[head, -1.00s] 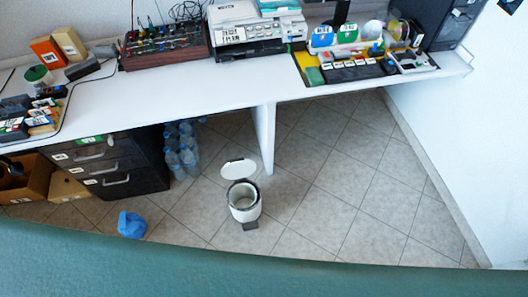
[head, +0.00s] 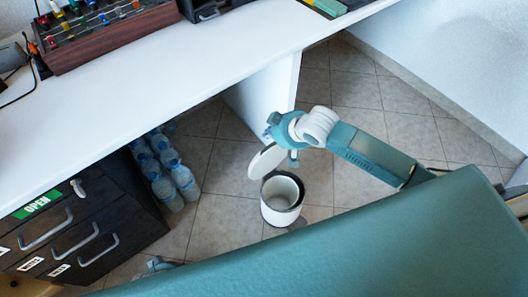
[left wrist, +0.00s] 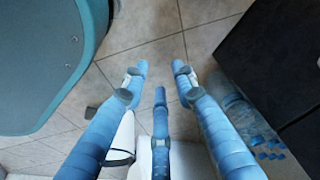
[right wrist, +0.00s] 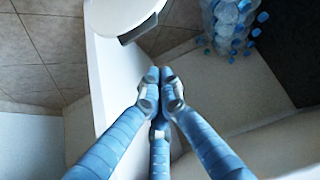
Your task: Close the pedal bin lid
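The white pedal bin (head: 282,205) stands on the tiled floor with its dark rim and open mouth showing. Its white lid (head: 265,161) is raised, tilted up on the far side. My right gripper (head: 281,143) is just behind and above the lid; whether it touches is unclear. In the right wrist view its fingertips (right wrist: 158,76) are together with nothing visible between them, and the lid (right wrist: 118,14) is at the top. My left gripper (head: 156,265) shows only partly at the bottom edge. In the left wrist view its fingers (left wrist: 160,80) are spread and empty.
A white desk (head: 160,80) with a support panel (head: 265,88) stands behind the bin. Water bottles (head: 172,175) and a dark drawer cabinet (head: 85,235) are to the left. Free floor (head: 350,125) lies to the right, behind my arm.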

